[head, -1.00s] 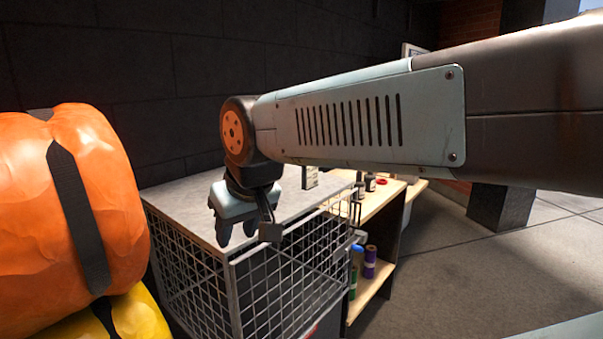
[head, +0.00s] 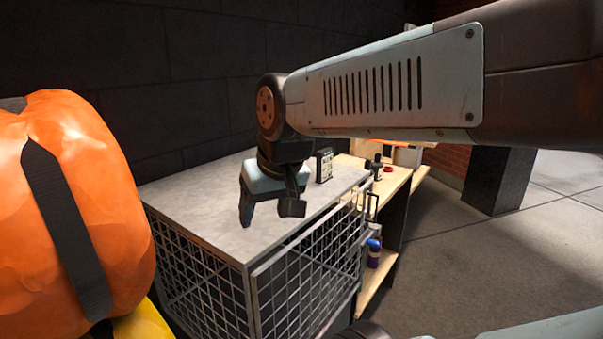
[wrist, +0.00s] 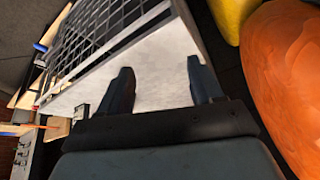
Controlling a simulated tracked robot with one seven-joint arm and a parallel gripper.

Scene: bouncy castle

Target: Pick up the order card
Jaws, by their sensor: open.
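A small upright card with a dark frame (head: 324,165), which looks like the order card, stands on the grey top of the mesh cage (head: 200,205), near its far right end. In the wrist view a small dark item (wrist: 81,112) at the edge of the pale top may be the same card. My gripper (head: 268,208) points down over the cage top, to the left of the card and nearer to me. Its two fingers are apart with nothing between them, as the wrist view (wrist: 160,72) also shows.
A wooden shelf unit (head: 398,182) with bottles and small items stands beyond the cage on the right. Large orange (head: 110,190) and yellow (head: 140,322) rolled bundles are at the left. A dark wall is behind the cage. Open floor (head: 480,260) lies at the right.

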